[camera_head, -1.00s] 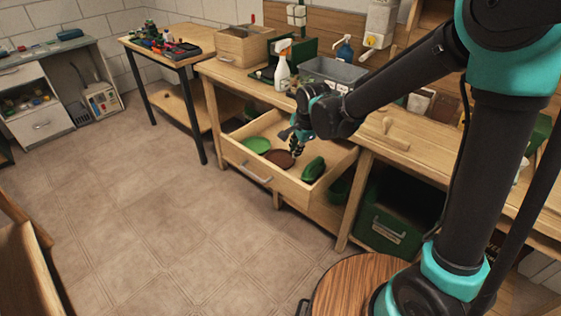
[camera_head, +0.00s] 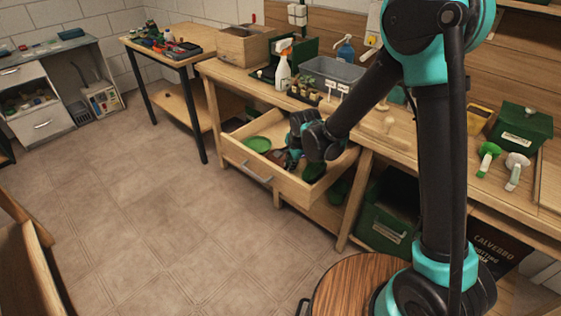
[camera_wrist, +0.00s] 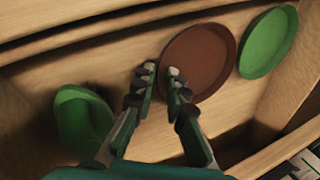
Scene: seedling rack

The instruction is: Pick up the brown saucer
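The brown saucer (camera_wrist: 202,58) lies in the open wooden drawer, between a green saucer and a green object. In the head view the brown saucer (camera_head: 278,158) is partly hidden by my gripper (camera_head: 291,163). In the wrist view my gripper (camera_wrist: 161,72) has its fingertips at the brown saucer's left edge, the right one overlapping the saucer. A narrow gap shows between the fingertips, so the gripper is partly open. I cannot tell whether either finger touches the rim.
The green saucer (camera_wrist: 268,43) lies right of the brown one in the wrist view. The green object (camera_wrist: 84,122) lies at the left. The drawer walls (camera_head: 262,184) surround them. The bench above holds a spray bottle (camera_head: 282,70) and a grey bin (camera_head: 335,72).

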